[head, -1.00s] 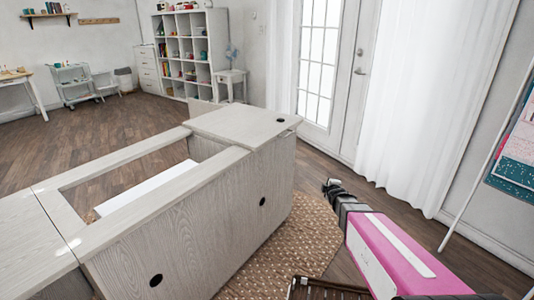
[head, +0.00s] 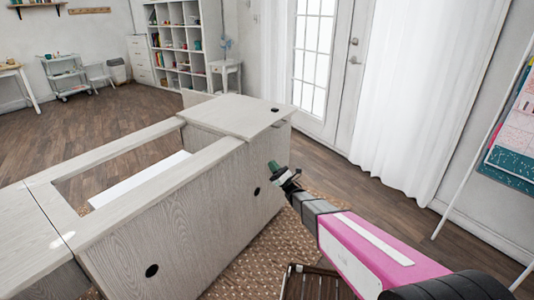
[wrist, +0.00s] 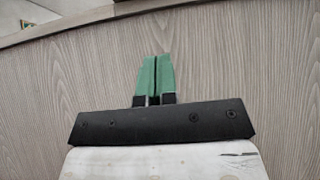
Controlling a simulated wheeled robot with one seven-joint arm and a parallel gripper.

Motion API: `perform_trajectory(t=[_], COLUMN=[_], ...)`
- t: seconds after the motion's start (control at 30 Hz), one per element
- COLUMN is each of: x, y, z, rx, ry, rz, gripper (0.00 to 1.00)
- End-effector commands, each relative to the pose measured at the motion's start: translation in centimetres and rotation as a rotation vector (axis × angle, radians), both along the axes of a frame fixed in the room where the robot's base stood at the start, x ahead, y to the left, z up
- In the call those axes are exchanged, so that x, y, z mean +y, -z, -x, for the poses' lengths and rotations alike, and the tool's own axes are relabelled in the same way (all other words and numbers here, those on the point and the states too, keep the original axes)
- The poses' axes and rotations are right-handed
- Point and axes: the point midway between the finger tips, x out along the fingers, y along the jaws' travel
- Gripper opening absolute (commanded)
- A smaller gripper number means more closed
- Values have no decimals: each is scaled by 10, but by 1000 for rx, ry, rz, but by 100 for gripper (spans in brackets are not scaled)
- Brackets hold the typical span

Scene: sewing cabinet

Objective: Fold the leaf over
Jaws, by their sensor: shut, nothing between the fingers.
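The pale wood-grain sewing cabinet (head: 150,130) stands left of centre in the head view, with a rectangular opening in its top. A broad upright leaf-like panel (head: 195,215) hangs along its near side, with two dark round holes in its face. My gripper (head: 276,170) is just right of the panel's far end, near the farther hole; I cannot tell whether it touches. In the wrist view my green fingers (wrist: 153,76) are together and empty, pointing at a wood-grain surface (wrist: 230,65) that fills most of the view. The panel's lower edge is partly hidden.
A woven rug (head: 245,265) lies under the cabinet and a dark slatted item (head: 310,283) is at the bottom. White curtains (head: 425,90) and a glazed door stand behind on the right. Open wooden floor (head: 80,120) lies beyond the cabinet.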

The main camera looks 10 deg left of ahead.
Motion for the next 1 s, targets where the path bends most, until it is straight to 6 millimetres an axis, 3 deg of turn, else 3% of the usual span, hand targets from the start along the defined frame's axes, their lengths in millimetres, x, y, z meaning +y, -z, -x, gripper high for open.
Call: perform_trajectory(t=[0.53,0.73,1.0], x=[62,60,61], y=[-68,-95,-106], z=[-26,-25,-26], rx=[3,3,5], ry=[0,1,1], rz=[-1,0,0], gripper=[0,0,0])
